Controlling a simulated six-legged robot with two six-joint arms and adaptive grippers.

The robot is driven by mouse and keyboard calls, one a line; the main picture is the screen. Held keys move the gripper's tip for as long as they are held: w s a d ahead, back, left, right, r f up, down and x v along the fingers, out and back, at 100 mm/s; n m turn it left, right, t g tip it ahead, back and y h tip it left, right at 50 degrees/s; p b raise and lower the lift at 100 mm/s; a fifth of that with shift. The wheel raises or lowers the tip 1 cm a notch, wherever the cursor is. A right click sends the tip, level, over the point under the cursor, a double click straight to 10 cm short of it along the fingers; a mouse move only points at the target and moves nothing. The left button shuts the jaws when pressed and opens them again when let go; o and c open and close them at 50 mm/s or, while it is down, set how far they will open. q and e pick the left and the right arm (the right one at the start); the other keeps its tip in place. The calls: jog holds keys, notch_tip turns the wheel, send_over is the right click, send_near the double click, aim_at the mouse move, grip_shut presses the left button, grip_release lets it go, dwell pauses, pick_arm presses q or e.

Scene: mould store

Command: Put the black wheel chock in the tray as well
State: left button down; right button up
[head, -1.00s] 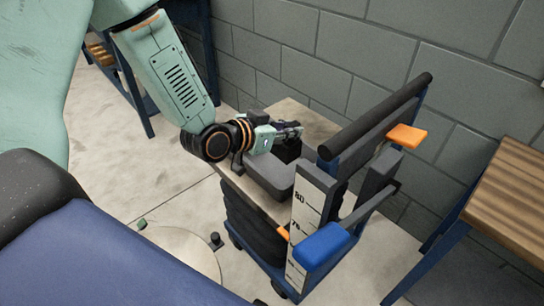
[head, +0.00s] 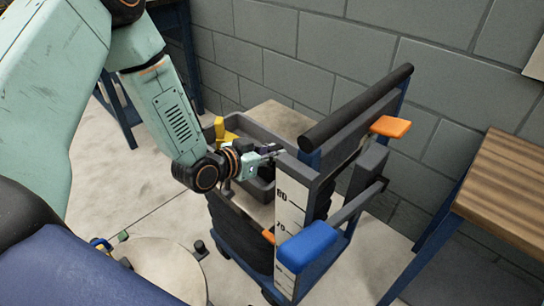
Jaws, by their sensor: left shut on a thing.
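The grey tray (head: 252,126) sits on the wooden top of a blue lift trolley. A yellow thing (head: 221,131) stands at its left end. My left gripper (head: 276,151) is over the tray, just behind the trolley's upright post. It is shut on a dark thing, which I take for the black wheel chock; the fingers and the post hide nearly all of it. I cannot tell whether that thing touches the tray floor. My right gripper is not in view.
The trolley's black push bar (head: 357,108), orange lever (head: 389,127) and blue pad (head: 307,246) stand close to the right of my gripper. A height scale (head: 290,215) is on the post. A wooden bench (head: 505,190) is at right, against a block wall.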

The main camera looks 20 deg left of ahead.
pick_arm(q)
jog(key=shift+w+a+f, duration=0.1)
jog(key=shift+w+f, duration=0.15)
jog(key=shift+f, duration=0.15)
jog(key=shift+s, duration=0.1)
jog(key=c, duration=1.6)
grip_release()
jog(key=shift+f, duration=0.1)
jog(key=o, duration=0.4)
